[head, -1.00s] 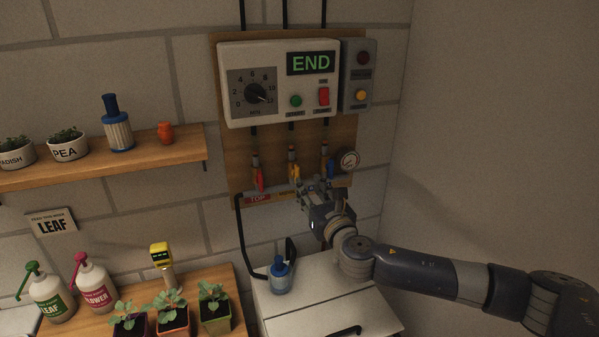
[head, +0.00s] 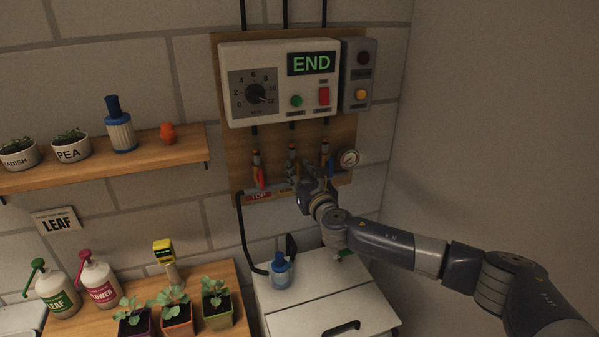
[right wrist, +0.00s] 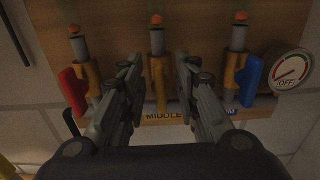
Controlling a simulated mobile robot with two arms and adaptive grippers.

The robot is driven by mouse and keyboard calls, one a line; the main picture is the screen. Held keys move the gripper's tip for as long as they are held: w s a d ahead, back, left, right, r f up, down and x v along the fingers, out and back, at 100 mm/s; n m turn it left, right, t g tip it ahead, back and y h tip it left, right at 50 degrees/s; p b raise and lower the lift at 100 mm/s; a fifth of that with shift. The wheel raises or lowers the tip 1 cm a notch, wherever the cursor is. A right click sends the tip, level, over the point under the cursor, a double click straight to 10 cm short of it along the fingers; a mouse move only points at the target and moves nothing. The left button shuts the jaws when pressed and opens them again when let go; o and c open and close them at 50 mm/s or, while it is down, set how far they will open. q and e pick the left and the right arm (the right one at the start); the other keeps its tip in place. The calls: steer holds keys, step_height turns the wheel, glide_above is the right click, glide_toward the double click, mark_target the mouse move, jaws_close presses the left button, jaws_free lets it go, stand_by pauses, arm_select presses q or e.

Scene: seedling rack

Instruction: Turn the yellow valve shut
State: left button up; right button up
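The yellow valve handle (right wrist: 159,88) hangs roughly straight down on the middle pipe, above the "MIDDLE" label, in the right wrist view. My right gripper (right wrist: 157,66) is open, with one finger on each side of the yellow handle. Gaps show between handle and fingers, so I see no grip on it. In the head view my right gripper (head: 300,174) is at the middle valve and hides most of it. My left gripper is not in view.
The red valve (right wrist: 73,92) is just left of my fingers and the blue valve (right wrist: 248,78) just right. A pressure gauge (right wrist: 290,71) reads "OFF" beyond it. The control box (head: 275,83) showing "END" is above. A white cabinet (head: 335,295) stands below.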

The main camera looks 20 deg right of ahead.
jaws_close()
steer(key=shift+d+f+m+b, duration=0.25)
steer(key=shift+m+b, duration=0.6)
steer(key=shift+m, duration=2.15)
steer(key=shift+d+f+m+b, duration=0.25)
steer(key=shift+m+b, duration=0.55)
steer(key=shift+m, duration=2.2)
steer(key=shift+d+f+m+b, duration=0.25)
steer(key=shift+m+b, duration=0.6)
steer(key=shift+m, duration=2.15)
jaws_free()
